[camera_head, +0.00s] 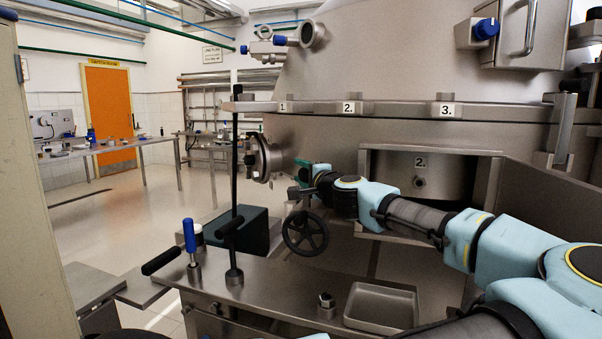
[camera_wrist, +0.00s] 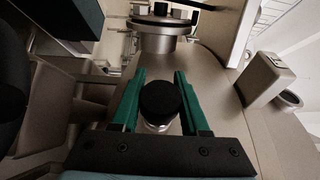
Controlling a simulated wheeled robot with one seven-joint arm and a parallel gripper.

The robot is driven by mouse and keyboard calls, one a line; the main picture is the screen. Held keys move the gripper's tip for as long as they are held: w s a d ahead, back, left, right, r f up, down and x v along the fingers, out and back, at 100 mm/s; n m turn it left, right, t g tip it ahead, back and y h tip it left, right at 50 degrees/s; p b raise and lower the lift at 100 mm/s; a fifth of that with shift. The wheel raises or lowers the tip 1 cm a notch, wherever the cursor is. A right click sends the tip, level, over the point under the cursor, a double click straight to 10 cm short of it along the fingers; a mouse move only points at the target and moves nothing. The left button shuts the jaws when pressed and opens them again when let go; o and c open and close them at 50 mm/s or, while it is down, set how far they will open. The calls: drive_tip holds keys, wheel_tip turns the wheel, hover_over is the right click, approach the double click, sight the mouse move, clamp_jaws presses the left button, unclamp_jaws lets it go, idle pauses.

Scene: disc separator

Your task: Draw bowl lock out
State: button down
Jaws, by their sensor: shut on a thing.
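In the wrist view, a round black knob on a bright metal shank (camera_wrist: 160,102), which looks like the bowl lock, sits between the green fingers of my gripper (camera_wrist: 160,92). The fingers touch the knob on both sides, so my gripper is shut on it. How far the shank reaches into the housing is hidden. In the head view, my gripper (camera_head: 299,178) is at the lower side of the big steel separator housing (camera_head: 335,145), just right of a round flanged port (camera_head: 260,158). The held knob cannot be made out there.
A black handwheel (camera_head: 305,233) hangs just below my gripper. A steel bench (camera_head: 270,285) in front carries a blue-handled tool (camera_head: 190,236), an upright black lever (camera_head: 234,225) and a shallow tray (camera_head: 381,307). An open hatch marked 2 (camera_head: 420,163) is right of the gripper.

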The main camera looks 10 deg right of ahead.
drive_tip(key=shift+s+a+f+b, duration=0.1)
drive_tip(key=shift+s+a+b, duration=0.05)
drive_tip(key=shift+s+a, duration=0.5)
drive_tip(key=shift+s+a+b, duration=0.15)
drive_tip(key=shift+s+a, duration=0.25)
drive_tip(key=shift+a, duration=0.3)
drive_tip(key=shift+c, duration=2)
unclamp_jaws()
drive_tip(key=shift+s, duration=0.1)
drive_tip(key=b+v, duration=0.3)
drive_tip(key=v, duration=0.7)
drive_tip(key=shift+s+d, duration=0.15)
drive_tip(key=shift+s, duration=0.2)
